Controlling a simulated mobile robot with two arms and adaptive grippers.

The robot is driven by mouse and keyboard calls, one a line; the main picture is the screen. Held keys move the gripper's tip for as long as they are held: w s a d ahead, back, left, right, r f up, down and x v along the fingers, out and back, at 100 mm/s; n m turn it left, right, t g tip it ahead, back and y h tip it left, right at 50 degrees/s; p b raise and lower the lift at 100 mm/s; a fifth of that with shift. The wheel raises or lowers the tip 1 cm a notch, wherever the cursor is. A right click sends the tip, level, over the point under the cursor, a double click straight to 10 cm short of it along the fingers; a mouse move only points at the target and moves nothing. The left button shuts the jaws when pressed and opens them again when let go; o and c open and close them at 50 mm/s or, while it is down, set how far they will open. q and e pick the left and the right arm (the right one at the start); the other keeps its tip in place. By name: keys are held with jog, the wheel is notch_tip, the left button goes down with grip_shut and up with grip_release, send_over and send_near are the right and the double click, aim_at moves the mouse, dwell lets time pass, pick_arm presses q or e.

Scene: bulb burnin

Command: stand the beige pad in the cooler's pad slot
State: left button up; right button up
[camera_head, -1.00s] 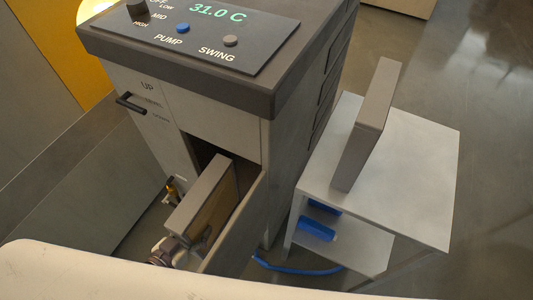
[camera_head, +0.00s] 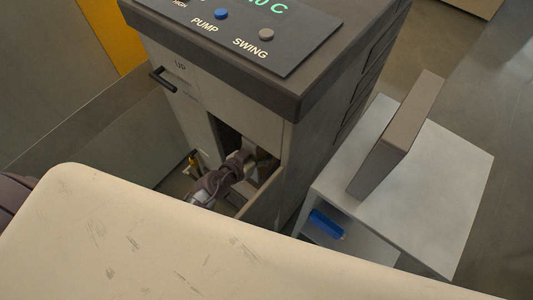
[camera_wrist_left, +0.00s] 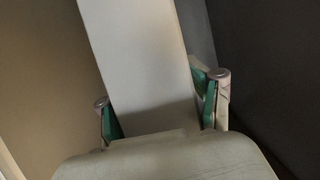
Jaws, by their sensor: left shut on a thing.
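The cooler (camera_head: 193,105) is a grey cabinet with a dark top, and its slot (camera_head: 226,132) is an opening low on its front. My left gripper (camera_head: 243,160) is at the slot's mouth. The left wrist view shows the gripper's green-lined fingers (camera_wrist_left: 160,112) shut on a pale, flat pad (camera_wrist_left: 145,60), one finger on each side. In the head view this pad is almost wholly hidden inside the cooler and behind the gripper, so its depth and seating cannot be told. My right gripper is not in view.
A second slab-like pad (camera_head: 400,130) stands upright on a white side table (camera_head: 440,190) right of the cooler. A blue object (camera_head: 326,224) is on its lower shelf. An open door panel (camera_head: 262,202) flanks the slot. A pale, scuffed surface covers the front of the view.

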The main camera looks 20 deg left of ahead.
pick_arm(q)
jog(key=f+b, duration=0.1)
jog(key=f, duration=0.1)
jog(key=w+f+b, duration=0.1)
jog(key=f+b, duration=0.1)
jog(key=w+f+b, duration=0.1)
jog(key=f, duration=0.1)
jog(key=shift+w+d+f, duration=0.1)
jog(key=shift+d+f, duration=0.15)
jog(key=shift+d, duration=0.1)
jog(key=shift+w+d+f, duration=0.1)
jog(key=shift+w+f, duration=0.15)
jog(key=shift+f+b, duration=0.15)
jog(key=shift+b, duration=0.15)
jog(key=o, duration=1.5)
jog(key=shift+s, duration=0.1)
jog(key=shift+c, duration=0.2)
